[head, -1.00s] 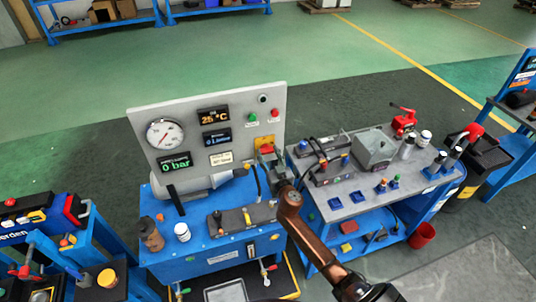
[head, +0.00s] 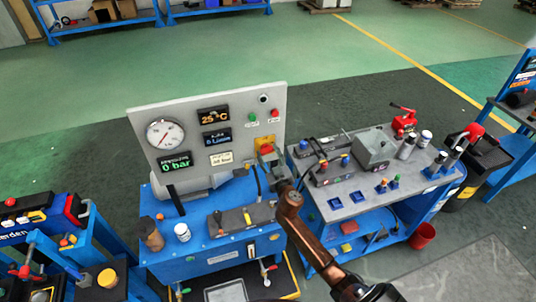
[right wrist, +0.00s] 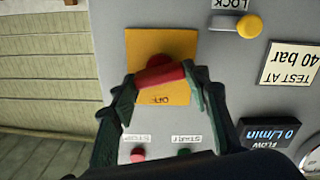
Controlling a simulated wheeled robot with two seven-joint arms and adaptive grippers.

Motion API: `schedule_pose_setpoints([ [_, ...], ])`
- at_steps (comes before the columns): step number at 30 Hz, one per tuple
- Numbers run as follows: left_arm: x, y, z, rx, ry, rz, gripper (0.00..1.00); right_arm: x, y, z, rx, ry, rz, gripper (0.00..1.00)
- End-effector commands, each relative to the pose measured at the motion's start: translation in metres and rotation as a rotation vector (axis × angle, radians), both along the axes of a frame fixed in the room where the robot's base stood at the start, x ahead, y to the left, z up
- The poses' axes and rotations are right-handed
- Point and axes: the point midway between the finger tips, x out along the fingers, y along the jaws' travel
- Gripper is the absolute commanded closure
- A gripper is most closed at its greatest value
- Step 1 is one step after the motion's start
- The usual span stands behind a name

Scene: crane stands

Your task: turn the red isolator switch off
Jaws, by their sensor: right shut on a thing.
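The red isolator switch (right wrist: 161,77) has a red bar handle on a yellow plate (right wrist: 176,46). In the right wrist view the handle lies nearly level, its right end a little higher, close to the plate's upside-down OFF label. My right gripper (right wrist: 158,90) is shut on the handle, one green-black finger at each end. In the head view the red isolator switch (head: 266,149) is at the lower right of the grey panel (head: 238,110), partly hidden by my right gripper (head: 271,160). My left gripper is not in view.
Start and stop buttons (head: 274,113) sit above the switch in the head view. A yellow lock knob (right wrist: 249,25) is near it in the wrist view. The gauge (head: 165,134) is at the panel's left. A grey bench (head: 350,200) with tools stands at the right.

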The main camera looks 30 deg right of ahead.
Motion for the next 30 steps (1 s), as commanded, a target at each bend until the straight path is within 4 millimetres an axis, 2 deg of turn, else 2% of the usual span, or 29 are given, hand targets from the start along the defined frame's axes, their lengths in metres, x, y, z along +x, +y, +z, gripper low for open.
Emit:
schedule_pose_setpoints([
  [30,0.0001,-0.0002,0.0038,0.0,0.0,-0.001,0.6,0.0011,0.0048,-0.0014,-0.933,0.224,0.002,0.81],
])
